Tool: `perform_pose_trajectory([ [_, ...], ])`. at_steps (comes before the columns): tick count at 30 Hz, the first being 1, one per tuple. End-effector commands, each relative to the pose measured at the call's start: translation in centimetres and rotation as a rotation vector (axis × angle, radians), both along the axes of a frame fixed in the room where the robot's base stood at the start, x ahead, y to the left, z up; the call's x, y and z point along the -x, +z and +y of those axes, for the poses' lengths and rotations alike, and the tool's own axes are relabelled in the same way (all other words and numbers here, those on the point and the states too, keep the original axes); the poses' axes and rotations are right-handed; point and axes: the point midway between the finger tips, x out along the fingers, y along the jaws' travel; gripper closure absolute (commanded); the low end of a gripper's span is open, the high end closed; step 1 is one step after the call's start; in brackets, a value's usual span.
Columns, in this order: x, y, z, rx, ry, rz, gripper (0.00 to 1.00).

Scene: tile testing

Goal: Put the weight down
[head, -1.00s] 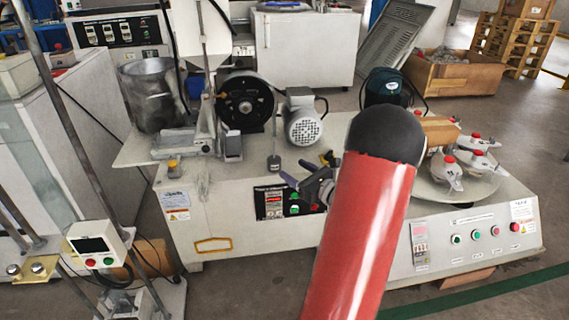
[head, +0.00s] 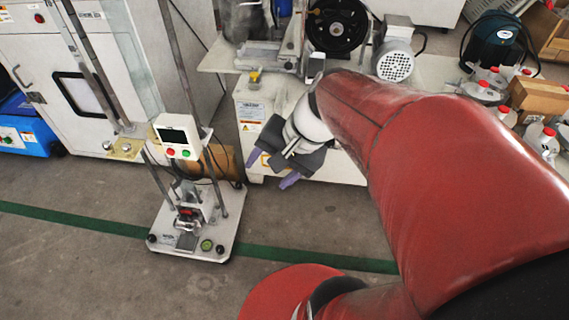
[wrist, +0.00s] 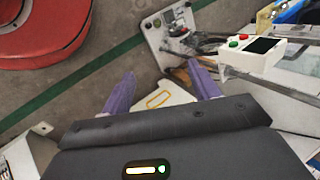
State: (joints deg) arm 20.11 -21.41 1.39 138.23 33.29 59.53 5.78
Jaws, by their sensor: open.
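My gripper (head: 271,170) is open, with its two purple fingers spread in front of the bench's front face. It also shows in the wrist view (wrist: 162,86), with nothing between the fingers. I cannot make out a separate weight with certainty. A small dark piece seen earlier on the bench top is now hidden behind my arm. To the left of my gripper is a test stand with a light base plate (head: 165,235) on the floor. A small metal mechanism (head: 187,222) with a red part sits on it. My gripper is apart from the stand.
The stand's control box (head: 177,137) hangs between tall posts. A white cabinet (head: 60,60) is at left. The floor in front is clear.

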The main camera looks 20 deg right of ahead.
Motion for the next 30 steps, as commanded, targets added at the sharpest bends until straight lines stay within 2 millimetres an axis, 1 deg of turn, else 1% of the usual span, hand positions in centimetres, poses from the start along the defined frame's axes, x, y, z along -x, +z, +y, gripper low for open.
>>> perform_pose_trajectory([
  [1, 1.6, 0.6, 0.5, 0.133, 0.128, -0.065, 0.39],
  [3, 3.1, 1.2, 0.3, 0.296, 0.270, -0.141, 0.39],
  [6, 4.4, 2.2, -0.3, 0.478, 0.423, -0.239, 0.39],
  [9, 5.0, 3.0, -0.8, 0.594, 0.512, -0.307, 0.39],
  [14, 5.3, 3.4, -1.1, 0.661, 0.563, -0.342, 0.39],
  [20, 5.2, 3.4, -1.2, 0.660, 0.561, -0.341, 0.39],
  [23, 5.2, 3.9, -1.2, 0.659, 0.559, -0.340, 0.39],
  [26, 5.2, 5.6, -1.2, 0.659, 0.559, -0.340, 0.39],
  [30, 5.2, 9.0, -1.2, 0.658, 0.559, -0.340, 0.39],
])
